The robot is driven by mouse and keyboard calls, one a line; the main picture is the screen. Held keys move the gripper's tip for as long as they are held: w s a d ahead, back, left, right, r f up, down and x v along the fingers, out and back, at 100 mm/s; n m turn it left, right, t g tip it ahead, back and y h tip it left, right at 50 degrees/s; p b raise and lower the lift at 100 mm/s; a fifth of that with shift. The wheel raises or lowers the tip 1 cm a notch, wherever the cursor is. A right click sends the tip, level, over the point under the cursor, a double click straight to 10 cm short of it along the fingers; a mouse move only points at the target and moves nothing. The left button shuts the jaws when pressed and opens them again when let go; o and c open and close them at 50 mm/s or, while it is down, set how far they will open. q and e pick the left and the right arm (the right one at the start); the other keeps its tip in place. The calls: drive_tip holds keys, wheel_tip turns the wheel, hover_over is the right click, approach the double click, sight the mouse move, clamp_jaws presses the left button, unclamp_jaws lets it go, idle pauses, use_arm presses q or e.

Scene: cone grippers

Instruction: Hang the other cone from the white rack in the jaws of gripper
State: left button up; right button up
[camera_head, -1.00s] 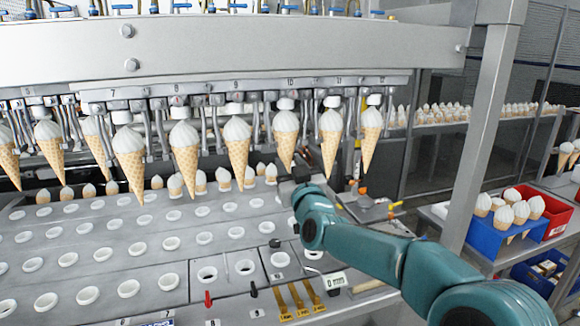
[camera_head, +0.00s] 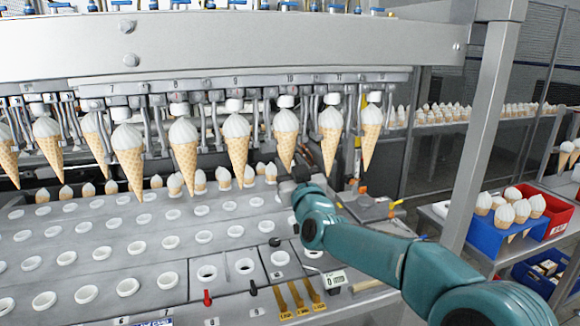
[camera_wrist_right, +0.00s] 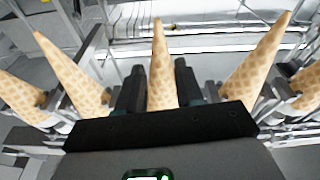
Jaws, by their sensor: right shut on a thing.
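A row of ice-cream cones with white tops hangs point-down under the numbered grippers of the machine. The cone under number 10 (camera_head: 286,140) is close to my right gripper (camera_head: 301,168), at the end of the teal arm. In the right wrist view, a cone (camera_wrist_right: 160,65) stands between the two black fingers of my right gripper (camera_wrist_right: 160,88), which is shut on it. Whether the machine's jaws also hold this cone I cannot tell. The white rack (camera_head: 130,227) lies below, with rows of round holes; several cones stand in its far row. My left gripper is not in view.
Neighbouring hanging cones (camera_wrist_right: 70,75) are close on both sides of my right gripper. A steel post (camera_head: 480,130) rises right of my arm. Blue (camera_head: 487,237) and red bins stand on a shelf at the right. Small levers line the rack's front edge.

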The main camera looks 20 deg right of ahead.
drive_tip(key=o, duration=1.1)
drive_tip(key=shift+o, duration=0.2)
drive_tip(key=shift+s+f+b, duration=0.15)
drive_tip(key=shift+s+b, duration=0.25)
drive_tip(key=shift+b, duration=0.1)
drive_tip(key=shift+r+b+v, duration=0.15)
drive_tip(key=shift+b+v, duration=0.4)
drive_tip(key=shift+v, duration=0.25)
drive_tip(key=shift+r+b+v, duration=0.2)
drive_tip(key=shift+b+v, duration=0.35)
drive_tip(key=shift+v, duration=0.2)
drive_tip(key=s+b, duration=0.2)
drive_tip(key=s, duration=0.3)
drive_tip(key=shift+s+d+r, duration=0.1)
